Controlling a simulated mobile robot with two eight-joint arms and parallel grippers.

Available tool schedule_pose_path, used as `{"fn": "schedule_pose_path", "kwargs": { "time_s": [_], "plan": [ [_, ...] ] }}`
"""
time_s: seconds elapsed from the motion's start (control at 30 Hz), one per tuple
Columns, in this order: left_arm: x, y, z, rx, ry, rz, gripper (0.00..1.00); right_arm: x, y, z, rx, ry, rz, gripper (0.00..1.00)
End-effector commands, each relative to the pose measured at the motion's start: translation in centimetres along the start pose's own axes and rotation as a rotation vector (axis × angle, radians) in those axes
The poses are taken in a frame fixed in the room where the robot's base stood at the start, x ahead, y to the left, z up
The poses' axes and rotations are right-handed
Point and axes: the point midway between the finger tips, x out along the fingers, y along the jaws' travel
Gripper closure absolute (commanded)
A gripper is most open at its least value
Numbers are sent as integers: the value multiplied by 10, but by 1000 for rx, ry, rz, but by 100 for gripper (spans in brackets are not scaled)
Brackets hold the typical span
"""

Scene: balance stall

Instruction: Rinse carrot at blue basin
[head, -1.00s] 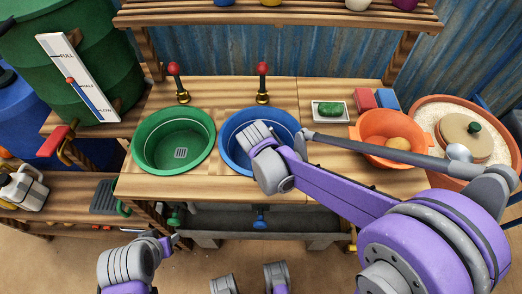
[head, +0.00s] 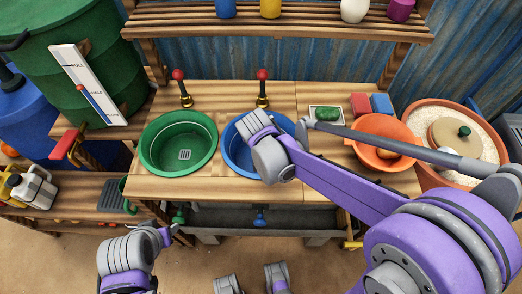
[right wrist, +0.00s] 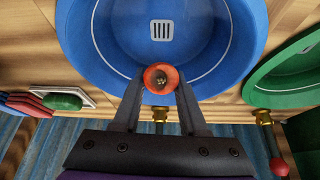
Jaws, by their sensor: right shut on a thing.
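The blue basin (head: 231,150) is set in the wooden counter beside the green basin (head: 150,165). A red-knobbed tap (head: 262,76) stands behind it. My right gripper (right wrist: 160,84) is shut on the carrot (right wrist: 161,77), which shows end-on as a round orange shape with a dark centre. In the right wrist view the carrot overlaps the tap-side rim of the blue basin (right wrist: 100,45). In the head view my right wrist covers part of this basin and hides the carrot. My left gripper (head: 164,237) is low at the left, its fingers unclear.
A second red-knobbed tap (head: 179,76) stands behind the green basin. To the right are a tray with a green block (head: 328,113), red and blue blocks, an orange bowl (head: 372,158) and a tub of pale grains (head: 490,120). A shelf (head: 300,33) runs above.

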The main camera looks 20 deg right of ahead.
Motion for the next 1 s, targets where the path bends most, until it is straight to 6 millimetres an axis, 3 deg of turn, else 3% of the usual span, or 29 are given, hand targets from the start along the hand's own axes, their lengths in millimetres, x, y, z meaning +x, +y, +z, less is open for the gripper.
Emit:
{"fn": "schedule_pose_path", "kwargs": {
  "time_s": [1.0],
  "plan": [
    [-54,0,-46,0,34,0,50,-75,0,-39,0,2,-1,100]
  ]
}}
